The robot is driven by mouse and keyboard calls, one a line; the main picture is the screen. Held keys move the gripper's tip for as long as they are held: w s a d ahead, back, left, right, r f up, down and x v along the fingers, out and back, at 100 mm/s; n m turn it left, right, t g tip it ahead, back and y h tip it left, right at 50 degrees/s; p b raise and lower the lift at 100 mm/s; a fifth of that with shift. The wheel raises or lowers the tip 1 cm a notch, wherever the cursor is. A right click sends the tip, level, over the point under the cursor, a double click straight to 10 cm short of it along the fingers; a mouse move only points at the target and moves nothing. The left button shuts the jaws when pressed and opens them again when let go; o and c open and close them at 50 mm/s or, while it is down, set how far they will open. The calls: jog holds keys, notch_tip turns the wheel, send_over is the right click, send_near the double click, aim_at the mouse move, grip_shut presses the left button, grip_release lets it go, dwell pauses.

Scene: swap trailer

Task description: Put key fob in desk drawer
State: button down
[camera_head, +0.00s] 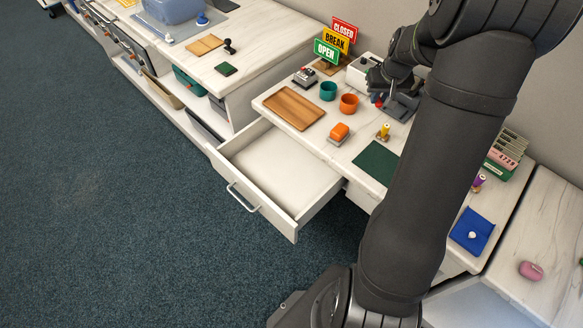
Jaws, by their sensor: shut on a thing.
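The desk drawer (272,172) is pulled open from the white desk at the centre. Its pale inside looks empty, and its metal handle (243,197) faces front left. My gripper (392,103) is at the back of the desk top, right of the orange cup and partly hidden by my own arm. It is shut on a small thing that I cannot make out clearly. Small red and blue bits (378,101) show at its left side. I cannot tell for certain which thing is the key fob.
On the desk stand a wooden tray (293,108), a green cup (328,91), an orange cup (349,104), an orange-topped block (339,134), a yellow spool (383,132) and a green mat (377,163). Signs (336,40) stand behind. A blue pouch (472,232) lies right of my arm.

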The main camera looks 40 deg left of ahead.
jog(key=s+a+n+g, duration=0.1)
jog(key=s+a+n, duration=0.4)
jog(key=s+a, duration=0.65)
jog(key=n+g+y, duration=0.1)
jog(key=n, duration=0.3)
send_over(246, 165)
jog(key=d, duration=0.1)
notch_tip(246, 165, down, 28)
jog(key=shift+w+f, duration=0.1)
jog(key=shift+f, duration=2)
jog(key=shift+f, duration=0.15)
jog(key=c, duration=1.3)
grip_release()
jog(key=shift+c, duration=0.2)
